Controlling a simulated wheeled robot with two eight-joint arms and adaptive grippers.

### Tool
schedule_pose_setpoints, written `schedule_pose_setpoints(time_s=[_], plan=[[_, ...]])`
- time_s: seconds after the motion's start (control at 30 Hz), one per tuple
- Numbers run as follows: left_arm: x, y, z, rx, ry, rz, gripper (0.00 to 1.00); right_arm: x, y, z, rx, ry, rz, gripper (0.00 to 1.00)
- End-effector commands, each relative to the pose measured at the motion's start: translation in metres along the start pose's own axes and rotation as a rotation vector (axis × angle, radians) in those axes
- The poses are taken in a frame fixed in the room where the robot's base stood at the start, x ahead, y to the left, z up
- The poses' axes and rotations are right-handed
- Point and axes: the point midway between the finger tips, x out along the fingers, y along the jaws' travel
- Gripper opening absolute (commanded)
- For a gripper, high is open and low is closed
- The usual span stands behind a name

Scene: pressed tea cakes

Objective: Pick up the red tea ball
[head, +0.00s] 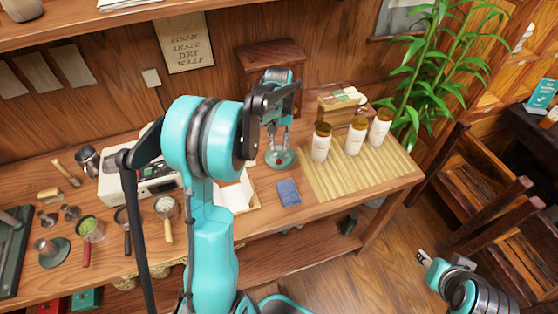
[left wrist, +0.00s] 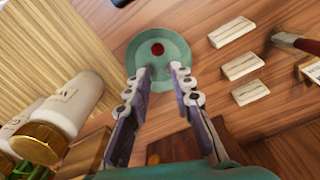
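The red tea ball (left wrist: 157,49) is a small dark red round thing on a green saucer (left wrist: 183,60) in the left wrist view. In the head view the red tea ball (head: 279,161) is a tiny spot on the same saucer (head: 291,158). My left gripper (left wrist: 160,70) is open, its two fingers apart over the near part of the saucer, with nothing between them. In the head view my left gripper (head: 278,146) points down above the saucer. My right gripper (head: 421,258) is at the lower right, away from the table; its opening is too small to judge.
Three white jars with brown lids (head: 355,136) stand on a slatted bamboo mat (head: 340,181) right of the saucer. A blue packet (head: 288,192) lies in front. A scale (head: 140,180) and several tools are at left. Small pale blocks (left wrist: 233,32) lie beside the saucer.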

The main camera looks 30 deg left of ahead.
Motion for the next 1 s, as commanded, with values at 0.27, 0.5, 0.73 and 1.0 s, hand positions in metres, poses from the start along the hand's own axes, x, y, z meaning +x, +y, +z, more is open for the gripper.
schedule_pose_setpoints(time_s=[0.27, 0.5, 0.73, 1.0], plan=[[0.031, 0.001, 0.004, 0.001, 0.001, 0.000, 0.23, 0.012, 0.000, 0.009, 0.000, 0.000, 0.000, 0.40], [0.067, 0.001, 0.009, 0.001, 0.001, 0.000, 0.23, 0.026, 0.000, 0.019, 0.000, 0.000, 0.000, 0.40], [0.068, 0.001, 0.009, 0.001, 0.002, 0.000, 0.23, 0.025, 0.000, 0.018, 0.000, 0.000, 0.000, 0.40], [0.068, 0.001, 0.009, 0.001, 0.002, 0.000, 0.07, 0.025, 0.000, 0.018, 0.000, 0.000, 0.000, 0.40]])
